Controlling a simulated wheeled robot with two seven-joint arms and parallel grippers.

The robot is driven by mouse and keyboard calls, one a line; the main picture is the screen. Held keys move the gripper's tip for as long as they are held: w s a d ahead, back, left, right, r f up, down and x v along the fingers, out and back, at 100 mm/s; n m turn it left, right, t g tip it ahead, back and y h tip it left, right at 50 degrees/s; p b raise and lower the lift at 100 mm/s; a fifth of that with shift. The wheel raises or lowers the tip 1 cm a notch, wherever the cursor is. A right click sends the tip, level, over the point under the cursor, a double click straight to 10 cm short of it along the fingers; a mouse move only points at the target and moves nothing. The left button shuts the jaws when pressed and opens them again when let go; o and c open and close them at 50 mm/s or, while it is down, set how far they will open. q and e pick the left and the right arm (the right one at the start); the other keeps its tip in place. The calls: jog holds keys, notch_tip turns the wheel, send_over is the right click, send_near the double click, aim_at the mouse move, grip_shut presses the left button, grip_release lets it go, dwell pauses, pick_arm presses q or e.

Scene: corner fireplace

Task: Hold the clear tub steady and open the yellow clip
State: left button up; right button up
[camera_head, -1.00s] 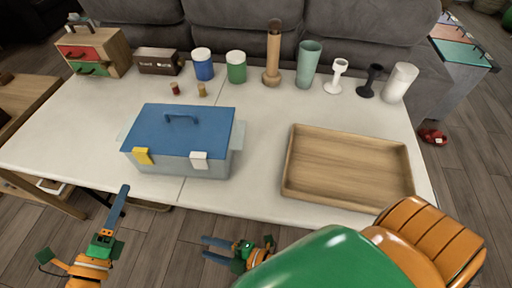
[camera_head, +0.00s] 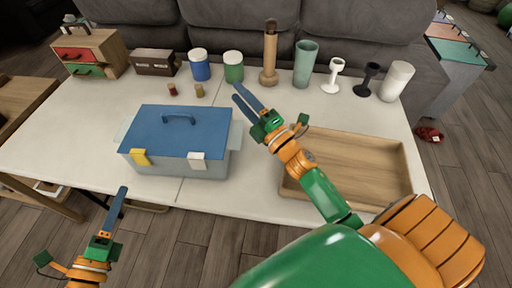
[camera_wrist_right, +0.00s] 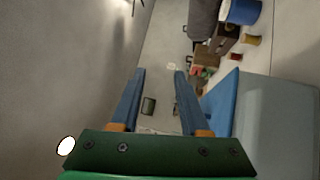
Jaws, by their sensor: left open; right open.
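The clear tub (camera_head: 190,170) with a blue lid (camera_head: 176,130) sits on the white table left of the middle. Its yellow clip (camera_head: 140,157) is on the front at the left, and a white clip (camera_head: 198,161) is on the front at the right. I cannot tell whether either clip is fastened. My left gripper (camera_head: 119,192) is open and empty, in front of the table and below the tub. My right gripper (camera_head: 240,98) is open and empty, above the table just right of the tub. In the right wrist view, its fingers (camera_wrist_right: 157,74) are apart with the blue lid (camera_wrist_right: 221,106) close beside them.
A wooden tray (camera_head: 397,198) lies on the right, partly behind my right arm. Blue (camera_head: 200,66) and green (camera_head: 233,68) jars, a wooden cylinder (camera_head: 270,55), cups and a small drawer box (camera_head: 88,52) line the back. The table's front left is clear.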

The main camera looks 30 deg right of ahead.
jog(key=s+d+f+m+h, duration=0.2)
jog(key=s+d+f+h, duration=0.1)
jog(key=d+f+h, duration=0.15)
jog(key=n+g+y, duration=0.1)
jog(key=g+y, duration=0.1)
jog(key=y, duration=0.1)
send_near(241, 131)
jog(key=w, duration=0.3)
jog(key=shift+g, duration=0.4)
jog(key=w, duration=0.3)
jog(key=w+a, duration=0.1)
jog(key=w, duration=0.3)
jog(key=shift+a+r, duration=0.15)
jog(key=shift+a, duration=0.05)
grip_shut()
jog(key=shift+s, duration=0.1)
